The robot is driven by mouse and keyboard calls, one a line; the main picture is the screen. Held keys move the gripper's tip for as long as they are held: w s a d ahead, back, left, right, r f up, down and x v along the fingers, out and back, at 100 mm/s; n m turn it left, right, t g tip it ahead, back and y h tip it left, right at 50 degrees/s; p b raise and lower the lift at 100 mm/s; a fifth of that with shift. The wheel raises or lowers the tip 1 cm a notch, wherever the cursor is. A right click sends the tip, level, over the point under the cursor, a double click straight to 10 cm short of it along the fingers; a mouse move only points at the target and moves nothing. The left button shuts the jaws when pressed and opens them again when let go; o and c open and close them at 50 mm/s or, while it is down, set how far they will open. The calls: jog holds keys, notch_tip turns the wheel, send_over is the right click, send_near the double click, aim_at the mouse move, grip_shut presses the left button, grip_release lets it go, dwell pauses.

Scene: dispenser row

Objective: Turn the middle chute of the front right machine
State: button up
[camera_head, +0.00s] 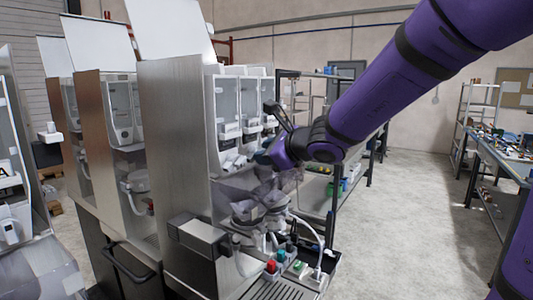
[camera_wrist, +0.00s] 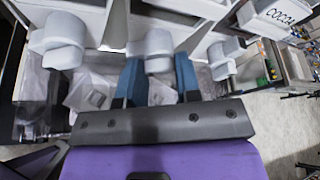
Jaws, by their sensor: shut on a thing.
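The front right machine (camera_head: 180,130) is a tall steel cabinet with clear canisters and white chutes on its front. In the wrist view, its middle chute (camera_wrist: 158,44) is a white rounded spout between the two blue fingers of my gripper (camera_wrist: 159,68). My gripper is shut on this chute, with one finger on each side. The left chute (camera_wrist: 62,40) and the right chute (camera_wrist: 226,56) stand outside the fingers. In the head view, my gripper (camera_head: 262,157) reaches the chute row from the right, and its purple wrist hides the middle chute.
Below the chutes are mixing bowls (camera_head: 250,212), hoses, coloured knobs (camera_head: 271,266) and a drip grate (camera_head: 280,290). More machines (camera_head: 105,120) stand to the left. A workbench (camera_head: 500,155) stands at the right, with clear floor (camera_head: 420,220) between.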

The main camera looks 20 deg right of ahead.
jog(key=o, duration=0.9)
jog(key=shift+s, duration=0.1)
jog(key=v, duration=1)
jog(key=shift+s+d+r, duration=0.15)
jog(key=shift+s+r, duration=0.05)
jog(key=shift+s, duration=0.05)
jog(key=shift+s, duration=0.1)
